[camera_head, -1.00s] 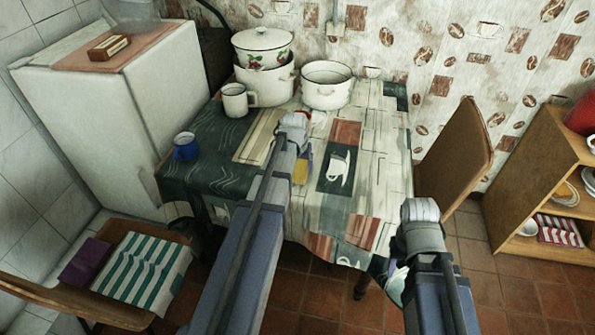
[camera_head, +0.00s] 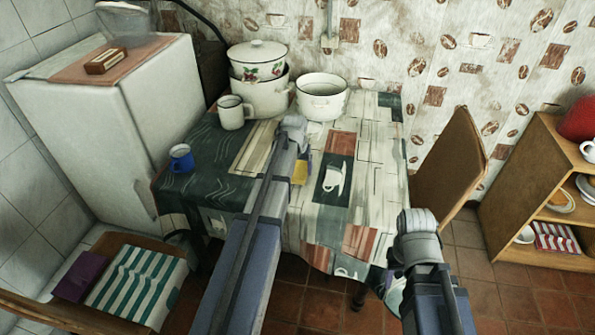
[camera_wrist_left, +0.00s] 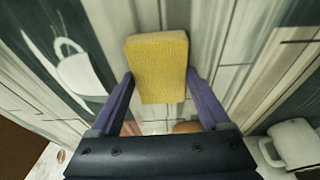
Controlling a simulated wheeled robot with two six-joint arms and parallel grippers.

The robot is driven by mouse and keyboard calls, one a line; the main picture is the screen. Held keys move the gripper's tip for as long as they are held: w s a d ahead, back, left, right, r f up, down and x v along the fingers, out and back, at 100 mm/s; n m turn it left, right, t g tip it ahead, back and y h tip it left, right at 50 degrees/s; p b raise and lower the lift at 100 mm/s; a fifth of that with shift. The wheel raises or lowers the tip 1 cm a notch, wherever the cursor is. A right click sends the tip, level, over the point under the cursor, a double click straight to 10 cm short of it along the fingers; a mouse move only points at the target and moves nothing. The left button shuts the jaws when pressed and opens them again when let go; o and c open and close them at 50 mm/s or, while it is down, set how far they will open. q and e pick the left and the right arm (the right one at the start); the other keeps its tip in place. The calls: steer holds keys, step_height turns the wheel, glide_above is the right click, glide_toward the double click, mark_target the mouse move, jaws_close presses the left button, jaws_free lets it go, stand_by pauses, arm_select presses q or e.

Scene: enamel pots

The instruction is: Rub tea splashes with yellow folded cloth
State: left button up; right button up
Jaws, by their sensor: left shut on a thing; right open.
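The yellow folded cloth (camera_wrist_left: 157,67) is a thick block between the two fingers of my left gripper (camera_wrist_left: 157,88) in the left wrist view. The gripper is shut on it, over the patterned tablecloth. In the head view only a small yellow part of the cloth (camera_head: 300,172) shows beside my left arm. I cannot tell whether it touches the table. An orange-brown patch (camera_wrist_left: 187,127) shows behind the fingers in the wrist view; I cannot tell whether it is a tea splash or print. No splash is clear in the head view. My right arm is at lower right; its jaws are hidden.
The table's right half is mostly clear.

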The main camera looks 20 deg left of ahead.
mark_target(296, 177)
arm_select(q)
steer(key=shift+w, duration=0.1)
steer(key=shift+w+a, duration=0.25)
steer(key=shift+w, duration=0.75)
steer(key=shift+w+a, duration=0.2)
steer(key=shift+w, duration=0.8)
steer(key=shift+r, duration=0.1)
steer(key=shift+s+d, duration=0.25)
steer(key=shift+s, duration=0.8)
steer(key=shift+s+d, duration=0.2)
steer(key=shift+s, duration=0.85)
steer(key=shift+s, duration=0.1)
steer(key=shift+s+d, duration=0.2)
steer(key=shift+s, duration=0.75)
steer(key=shift+s+d, duration=0.2)
steer(key=shift+s, duration=0.7)
